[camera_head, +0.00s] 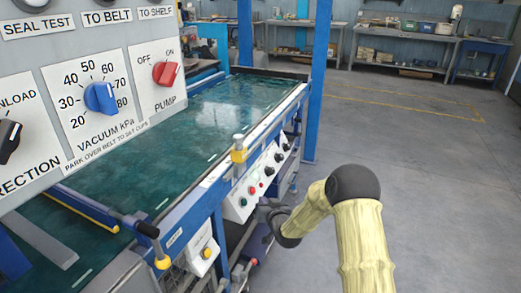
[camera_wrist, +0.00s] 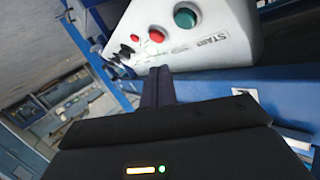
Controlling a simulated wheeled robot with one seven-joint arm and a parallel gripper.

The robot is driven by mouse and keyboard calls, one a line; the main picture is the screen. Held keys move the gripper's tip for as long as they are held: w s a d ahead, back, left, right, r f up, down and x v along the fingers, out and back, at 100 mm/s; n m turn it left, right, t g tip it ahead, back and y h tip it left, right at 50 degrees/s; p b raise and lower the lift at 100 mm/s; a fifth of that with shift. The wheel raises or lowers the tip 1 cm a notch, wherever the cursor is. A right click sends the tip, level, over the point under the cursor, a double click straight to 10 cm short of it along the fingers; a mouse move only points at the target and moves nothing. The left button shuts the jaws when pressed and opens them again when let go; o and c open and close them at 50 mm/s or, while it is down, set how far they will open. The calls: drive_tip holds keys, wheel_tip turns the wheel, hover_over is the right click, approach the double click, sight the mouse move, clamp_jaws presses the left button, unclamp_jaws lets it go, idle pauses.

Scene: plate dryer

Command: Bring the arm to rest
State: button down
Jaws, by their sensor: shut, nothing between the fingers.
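My gripper (camera_head: 269,211) is at the end of my bent, yellow-sleeved arm, in front of the long side of the blue-framed machine. In the wrist view my gripper's dark fingers (camera_wrist: 158,87) are together, with nothing between them. They point toward a white control box (camera_wrist: 225,35) with a green button (camera_wrist: 186,17) and red buttons (camera_wrist: 156,36). In the head view the same white control box (camera_head: 238,208) hangs under the machine's rail, just beyond my gripper. I cannot tell whether the fingers touch it.
A grey panel (camera_head: 75,75) with a blue vacuum knob (camera_head: 100,98) and a red pump knob (camera_head: 164,73) stands close at left. The green belt (camera_head: 190,135) runs behind the rail (camera_head: 215,185). Open grey floor (camera_head: 430,180) lies to the right, with workbenches (camera_head: 400,50) far back.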

drive_tip(key=s+d+r+m+g+h, duration=0.15)
drive_tip(key=s+d+r+g, duration=0.35)
drive_tip(key=s, duration=0.7)
drive_tip(key=s+d+g+h, duration=0.3)
drive_tip(key=s+d, duration=0.5)
drive_tip(key=s, duration=0.4)
drive_tip(key=s+d+r+g+h, duration=0.25)
drive_tip(key=s+d, duration=0.35)
drive_tip(key=s, duration=0.6)
wheel_tip(320, 180, up, 34)
drive_tip(key=p, duration=3.3)
drive_tip(key=shift+d+f+g+y, duration=0.15)
drive_tip(key=shift+f+g+y, duration=0.05)
drive_tip(key=shift+g+y, duration=0.25)
drive_tip(key=shift+w, duration=0.1)
drive_tip(key=shift+f, duration=0.1)
